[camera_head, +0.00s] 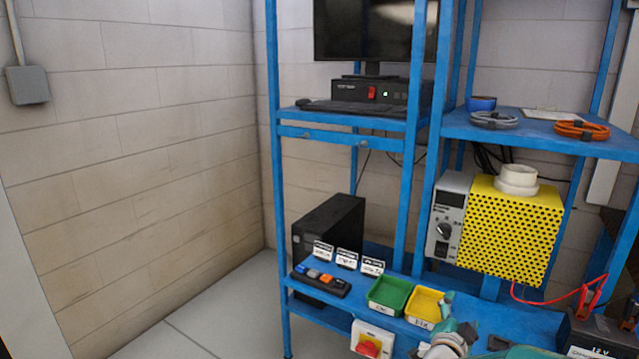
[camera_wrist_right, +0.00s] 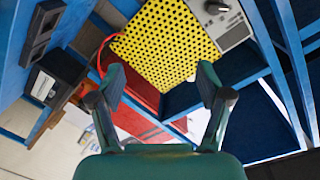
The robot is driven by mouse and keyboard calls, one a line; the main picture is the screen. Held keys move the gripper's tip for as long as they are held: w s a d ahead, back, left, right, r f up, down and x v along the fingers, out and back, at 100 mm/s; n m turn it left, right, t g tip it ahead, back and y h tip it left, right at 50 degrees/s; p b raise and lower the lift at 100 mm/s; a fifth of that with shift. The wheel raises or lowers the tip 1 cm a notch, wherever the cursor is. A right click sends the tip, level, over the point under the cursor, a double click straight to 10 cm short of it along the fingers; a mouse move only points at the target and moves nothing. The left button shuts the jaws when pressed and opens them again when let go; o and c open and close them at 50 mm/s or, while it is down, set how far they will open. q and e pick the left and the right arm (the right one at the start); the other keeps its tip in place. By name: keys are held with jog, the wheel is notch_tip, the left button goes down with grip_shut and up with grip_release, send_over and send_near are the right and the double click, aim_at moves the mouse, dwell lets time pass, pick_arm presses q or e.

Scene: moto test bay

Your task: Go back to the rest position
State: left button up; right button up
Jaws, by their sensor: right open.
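My right gripper (camera_head: 456,316) shows at the bottom of the head view, in front of the blue bench's lower shelf, near the yellow bin. In the right wrist view the same gripper (camera_wrist_right: 161,80) has its two fingers spread wide with nothing between them. The yellow perforated box (camera_wrist_right: 168,45) lies beyond the fingertips, apart from them. My left gripper is in neither view.
The blue rack (camera_head: 497,316) carries a green bin (camera_head: 389,294), a yellow bin (camera_head: 426,303), a button strip (camera_head: 322,281) and the yellow perforated unit (camera_head: 508,230). A red-knobbed box (camera_head: 371,341) is at the front edge. Red clamps (camera_head: 588,298) hang right. Floor at left is clear.

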jog(key=s+a+f+n+g+y, duration=0.25)
jog(key=s+f, duration=0.25)
jog(key=f, duration=0.3)
jog(key=s+a+f+n+g+y+p, duration=0.1)
jog(key=s+a+f+n+y, duration=0.15)
jog(key=s+f, duration=0.35)
jog(key=s+a+f+n+g+y, duration=0.2)
jog(key=s+a+f+y, duration=0.15)
jog(key=f, duration=0.55)
jog(key=s+a+f+n+g+y, duration=0.1)
jog(key=s+a+f+n+g, duration=0.1)
jog(key=s, duration=0.6)
jog(key=s+a+f+n+g+y, duration=0.2)
jog(key=s+a, duration=0.3)
jog(key=s, duration=0.3)
jog(key=s+a+f+n+g+y, duration=0.1)
jog(key=s+a+f+g, duration=0.1)
jog(key=s+a+g, duration=0.2)
jog(key=s, duration=0.3)
jog(key=shift+s+f+n+y, duration=0.3)
jog(key=shift+s+n+y, duration=0.05)
jog(key=shift+s+n, duration=0.05)
